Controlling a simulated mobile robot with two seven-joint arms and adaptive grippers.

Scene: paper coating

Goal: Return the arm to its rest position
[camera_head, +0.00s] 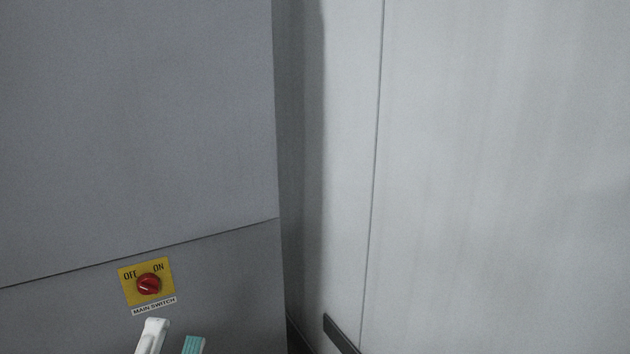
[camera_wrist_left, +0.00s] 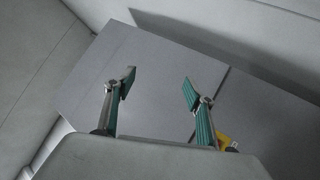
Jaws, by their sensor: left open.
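My left gripper (camera_head: 172,342) shows only in part at the bottom edge of the head view, just below the main switch. In the left wrist view its two green-padded fingers (camera_wrist_left: 158,88) stand wide apart with nothing between them. The main switch is a red knob (camera_head: 149,284) on a yellow plate (camera_head: 128,293) marked OFF and ON. A small yellow part of the plate (camera_wrist_left: 223,142) shows beside the right finger in the left wrist view. The gripper looks apart from the knob. My right gripper is not in view.
The switch is on a grey cabinet (camera_head: 130,130) that fills the left of the head view. A pale wall (camera_head: 500,150) with a vertical seam stands to the right. A dark rail (camera_head: 340,335) is low on that wall.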

